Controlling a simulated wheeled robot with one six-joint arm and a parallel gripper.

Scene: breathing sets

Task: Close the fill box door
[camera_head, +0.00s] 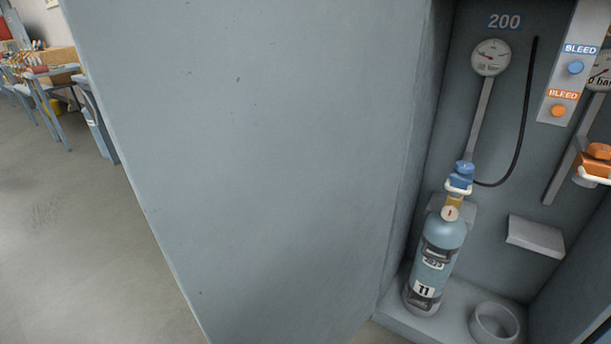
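A large flat grey-blue panel (260,150) fills the middle of the view and looks like the fill box door, standing open. Its left edge slants down over the floor, and its right side meets the box opening. I cannot make out a handle on it. The fill box interior (485,215) is exposed at the right. My gripper does not show in this view.
Inside the box are a gauge (491,57) under the number 200, a black hose (521,120), blue and orange bleed knobs, a grey bracket (536,236) and an empty round holder (495,324). Clear floor (75,235) lies left of the panel. A table (52,72) stands far left.

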